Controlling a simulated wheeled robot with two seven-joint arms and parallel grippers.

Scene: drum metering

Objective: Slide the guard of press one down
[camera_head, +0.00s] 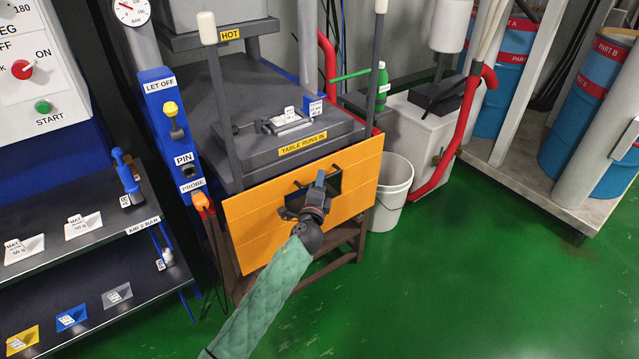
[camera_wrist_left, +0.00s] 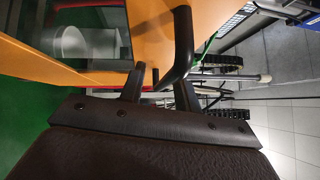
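The orange guard (camera_head: 255,215) hangs tilted in the picture across the front of the press, low on its two posts, below the "TABLE RUNS IN" plate. It has a window and a dark handle. In the left wrist view the guard (camera_wrist_left: 150,35) fills the upper middle, and its black bent handle (camera_wrist_left: 183,40) runs down to my fingers. My left gripper (camera_head: 318,190) is at the handle in front of the guard. In the left wrist view the left gripper's (camera_wrist_left: 158,88) fingers stand apart, with the handle's lower end between or just beside them; contact is unclear. My right gripper is out of view.
The press table (camera_head: 270,135) is exposed above the guard. A blue control post (camera_head: 165,120) with an orange probe (camera_head: 201,200) stands left. A white bucket (camera_head: 392,190) and red pipe (camera_head: 440,165) stand right. Shelves (camera_head: 75,235) are far left. Green floor in front is clear.

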